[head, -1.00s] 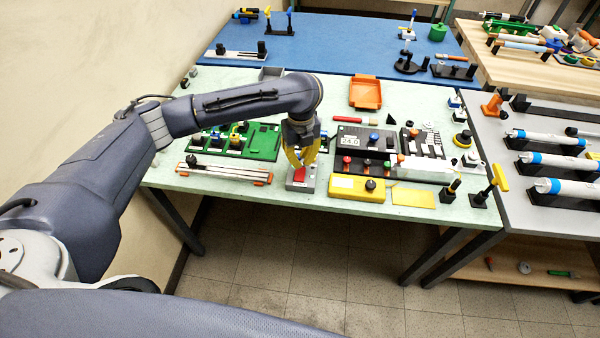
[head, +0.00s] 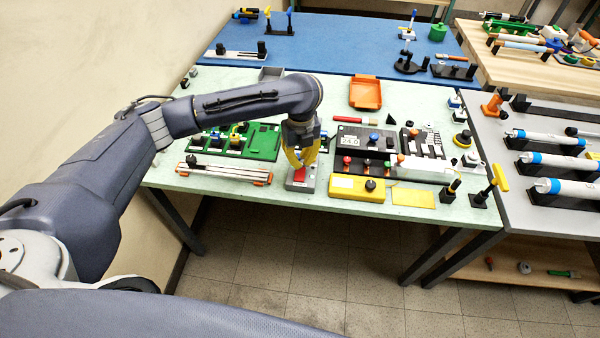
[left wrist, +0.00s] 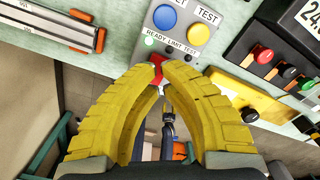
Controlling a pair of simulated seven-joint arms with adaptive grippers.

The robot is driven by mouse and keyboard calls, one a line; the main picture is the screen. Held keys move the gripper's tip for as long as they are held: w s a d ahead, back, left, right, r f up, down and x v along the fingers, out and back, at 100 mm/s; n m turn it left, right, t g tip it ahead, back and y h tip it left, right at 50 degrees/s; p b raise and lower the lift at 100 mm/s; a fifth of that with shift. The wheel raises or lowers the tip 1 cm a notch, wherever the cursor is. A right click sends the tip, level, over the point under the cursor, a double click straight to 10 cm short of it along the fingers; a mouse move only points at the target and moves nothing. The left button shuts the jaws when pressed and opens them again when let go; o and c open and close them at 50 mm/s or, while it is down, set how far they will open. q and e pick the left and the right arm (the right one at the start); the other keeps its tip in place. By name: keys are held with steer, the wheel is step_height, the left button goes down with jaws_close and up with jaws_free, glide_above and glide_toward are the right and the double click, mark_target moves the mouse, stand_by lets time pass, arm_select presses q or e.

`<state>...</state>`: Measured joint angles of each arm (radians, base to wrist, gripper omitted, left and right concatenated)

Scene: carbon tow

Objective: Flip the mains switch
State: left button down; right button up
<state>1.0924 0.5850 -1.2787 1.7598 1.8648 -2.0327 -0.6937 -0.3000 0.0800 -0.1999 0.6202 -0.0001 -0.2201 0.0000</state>
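The red switch (head: 299,174) sits on a small grey box (head: 301,186) at the front edge of the pale green table. My left gripper (head: 299,166) points down right above it. In the left wrist view, the yellow fingers come together at their tips (left wrist: 159,76), with no clear gap. Part of the red switch (left wrist: 157,70) shows right at the fingertips, and the rest is hidden. I cannot tell whether they touch it. The box face carries a blue button (left wrist: 165,18), a yellow button (left wrist: 199,34) and a lit green lamp (left wrist: 149,42). My right gripper is out of view.
A yellow box with a black knob (head: 357,189) stands close on the right, with a black meter panel (head: 364,143) behind it. A rail fixture (head: 222,172) and a green board (head: 262,143) lie to the left. An orange tray (head: 365,92) is farther back.

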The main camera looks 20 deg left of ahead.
mark_target(301, 169)
arm_select(q)
steer(key=shift+f, duration=1.9)
stand_by(1.8)
steer(key=shift+r, duration=3.5)
